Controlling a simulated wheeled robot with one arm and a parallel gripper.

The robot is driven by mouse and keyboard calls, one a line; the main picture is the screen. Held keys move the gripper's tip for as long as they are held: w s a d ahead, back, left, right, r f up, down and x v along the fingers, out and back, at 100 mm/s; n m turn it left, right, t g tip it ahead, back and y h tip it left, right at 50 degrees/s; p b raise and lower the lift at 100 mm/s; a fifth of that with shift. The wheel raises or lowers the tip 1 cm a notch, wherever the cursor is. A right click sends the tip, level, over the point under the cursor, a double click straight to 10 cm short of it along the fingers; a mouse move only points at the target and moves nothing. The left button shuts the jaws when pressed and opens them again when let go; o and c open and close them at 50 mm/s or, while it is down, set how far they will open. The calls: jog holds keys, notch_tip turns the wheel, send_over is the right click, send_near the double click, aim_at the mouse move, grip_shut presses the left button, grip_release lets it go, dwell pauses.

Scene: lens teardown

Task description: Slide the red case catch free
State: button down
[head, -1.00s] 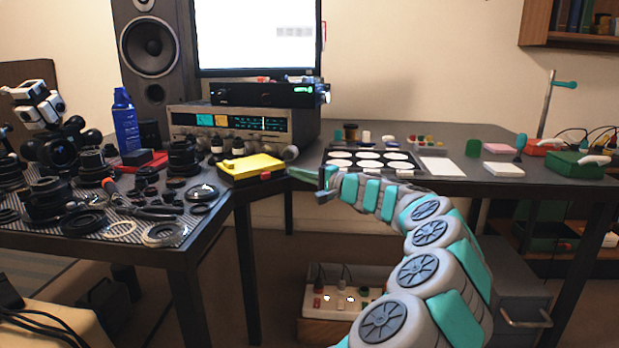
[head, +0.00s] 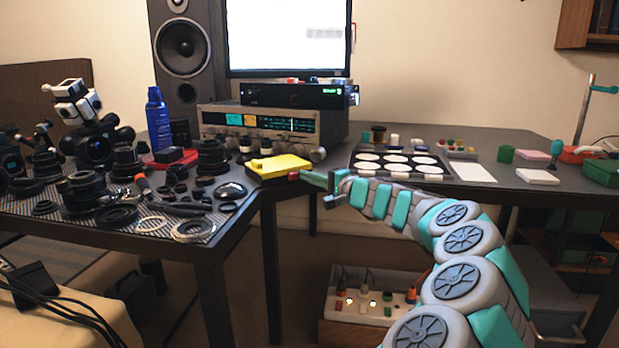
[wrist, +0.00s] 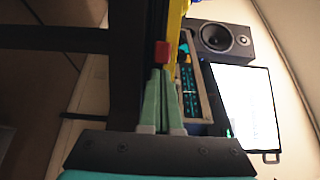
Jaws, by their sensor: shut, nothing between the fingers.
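The yellow case (head: 278,165) lies at the corner of the table on the left. Its small red catch (head: 293,176) is on the near right side of the case. My gripper (head: 306,178) reaches in from the right, its green fingers pointing at the catch. In the wrist view the fingers (wrist: 161,76) are together with nothing between them, their tips right at the red catch (wrist: 162,52). I cannot tell whether they touch it. A strip of the yellow case (wrist: 176,25) shows behind the catch; most of the case is out of that view.
Lens parts and rings crowd the mat left of the case, with a dark glossy dome (head: 230,190) nearby. The radio receiver (head: 270,122) stands behind. The gap in front of the case's corner is open.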

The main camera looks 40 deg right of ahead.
jog(key=shift+a, duration=0.1)
jog(key=shift+w+a+b, duration=0.1)
jog(key=shift+a+b, duration=0.7)
jog(key=shift+a, duration=0.65)
jog(key=shift+d, duration=0.1)
send_near(295, 177)
jog(key=shift+s+d, duration=0.35)
jog(key=shift+d, duration=0.3)
jog(key=shift+s+d, duration=0.35)
jog(key=shift+d, duration=0.35)
jog(key=shift+s+d, duration=0.35)
jog(key=shift+d, duration=0.3)
